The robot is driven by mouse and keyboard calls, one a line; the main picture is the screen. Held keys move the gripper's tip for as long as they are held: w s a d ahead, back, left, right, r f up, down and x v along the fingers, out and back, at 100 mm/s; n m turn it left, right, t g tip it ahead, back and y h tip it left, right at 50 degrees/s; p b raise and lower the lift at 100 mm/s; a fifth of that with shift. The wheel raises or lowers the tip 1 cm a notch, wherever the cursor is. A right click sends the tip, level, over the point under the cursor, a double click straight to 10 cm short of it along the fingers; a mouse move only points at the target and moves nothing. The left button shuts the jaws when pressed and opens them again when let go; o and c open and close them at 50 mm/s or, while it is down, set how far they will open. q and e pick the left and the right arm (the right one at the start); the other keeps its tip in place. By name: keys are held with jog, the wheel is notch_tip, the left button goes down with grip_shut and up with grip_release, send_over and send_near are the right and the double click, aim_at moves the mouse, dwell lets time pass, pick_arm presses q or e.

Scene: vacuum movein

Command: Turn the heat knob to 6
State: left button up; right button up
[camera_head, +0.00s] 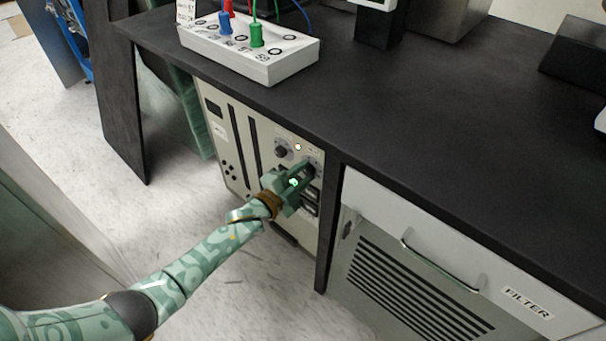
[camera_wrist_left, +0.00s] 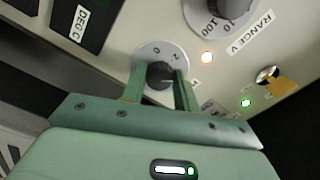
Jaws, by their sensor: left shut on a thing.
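A dark round knob (camera_wrist_left: 160,73) sits on a grey dial with the marks 0 and 2 in the left wrist view. I cannot read a heat label beside it. My left gripper (camera_wrist_left: 159,80) has one finger on each side of this knob and is shut on it. The fingers and palm hide the lower part of the dial, so the pointer's setting cannot be read. In the head view my left gripper (camera_head: 307,173) reaches the upper right of the cabinet's front panel and covers most of the knob. My right gripper is not in view.
A second knob (camera_wrist_left: 232,6), labelled RANGE V, is close by, with an orange light (camera_wrist_left: 207,57), a green light (camera_wrist_left: 246,102) and a metal switch (camera_wrist_left: 267,74). The black tabletop (camera_head: 420,110) overhangs the panel. A drawer (camera_head: 440,255) stands to the right.

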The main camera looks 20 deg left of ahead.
pick_arm(q)
jog(key=shift+f+m, duration=0.2)
jog(key=shift+m, duration=1.2)
jog(key=shift+m+b, duration=0.45)
jog(key=shift+m, duration=0.45)
jog(key=m+b, duration=0.1)
jog(key=m, duration=0.3)
jog(key=shift+s, duration=0.1)
jog(key=shift+m, duration=0.5)
jog(key=shift+r+m+b, duration=0.1)
jog(key=shift+m+b, duration=0.5)
jog(key=shift+m, duration=0.7)
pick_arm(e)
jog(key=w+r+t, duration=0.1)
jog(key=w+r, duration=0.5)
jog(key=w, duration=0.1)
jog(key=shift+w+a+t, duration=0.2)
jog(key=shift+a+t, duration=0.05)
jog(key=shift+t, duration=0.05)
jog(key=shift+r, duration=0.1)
pick_arm(q)
jog(key=o, duration=1)
jog(key=shift+c, duration=0.2)
jog(key=shift+r, duration=0.1)
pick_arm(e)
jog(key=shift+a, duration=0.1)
